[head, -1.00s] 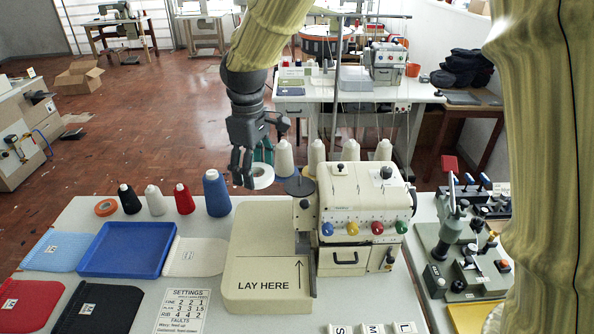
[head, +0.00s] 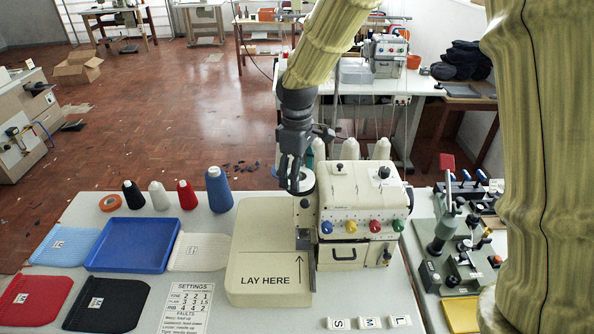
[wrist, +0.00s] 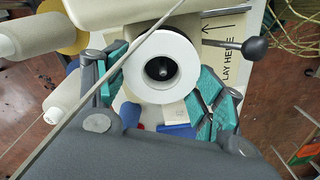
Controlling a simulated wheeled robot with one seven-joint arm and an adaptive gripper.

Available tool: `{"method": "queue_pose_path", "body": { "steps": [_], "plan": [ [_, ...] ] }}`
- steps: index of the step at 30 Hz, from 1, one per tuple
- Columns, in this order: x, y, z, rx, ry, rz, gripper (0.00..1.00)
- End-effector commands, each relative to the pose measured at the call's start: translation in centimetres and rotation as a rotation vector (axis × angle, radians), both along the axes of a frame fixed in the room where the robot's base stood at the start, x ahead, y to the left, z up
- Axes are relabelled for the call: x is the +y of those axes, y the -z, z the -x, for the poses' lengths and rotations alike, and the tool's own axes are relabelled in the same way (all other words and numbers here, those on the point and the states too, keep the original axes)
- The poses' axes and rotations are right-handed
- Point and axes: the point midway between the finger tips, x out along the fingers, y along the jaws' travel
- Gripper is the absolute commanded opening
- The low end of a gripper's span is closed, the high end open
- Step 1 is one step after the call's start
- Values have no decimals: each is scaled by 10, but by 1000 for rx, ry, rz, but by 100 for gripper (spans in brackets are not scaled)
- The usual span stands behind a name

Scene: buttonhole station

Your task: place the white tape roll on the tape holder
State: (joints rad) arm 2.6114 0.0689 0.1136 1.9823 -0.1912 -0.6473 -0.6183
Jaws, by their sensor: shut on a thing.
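The white tape roll (wrist: 160,96) is between the teal-padded fingers of my gripper (wrist: 165,90) in the wrist view, its round face towards the camera. A dark round tip shows inside the roll's hole, apparently the tape holder's post. I cannot tell how far down the roll sits around it. In the head view my gripper (head: 296,182) is at the back left corner of the cream machine (head: 360,195), with part of the roll (head: 307,181) showing beside the fingers. The holder's grey disc is hidden there.
White thread cones (head: 381,149) stand just behind the machine; cones (wrist: 30,36) also show close to the gripper in the wrist view. A lever with a dark ball knob (wrist: 254,48) is near the right finger. A blue cone (head: 219,190) stands to the left.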

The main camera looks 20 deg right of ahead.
Motion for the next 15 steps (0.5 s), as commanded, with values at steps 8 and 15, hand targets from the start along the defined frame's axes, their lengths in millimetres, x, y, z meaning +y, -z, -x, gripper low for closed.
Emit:
{"method": "queue_pose_path", "body": {
  "steps": [8,15],
  "plan": [
    [0,6,0,0,0,0,50],
    [0,9,0,0,0,0,76]
  ]
}}
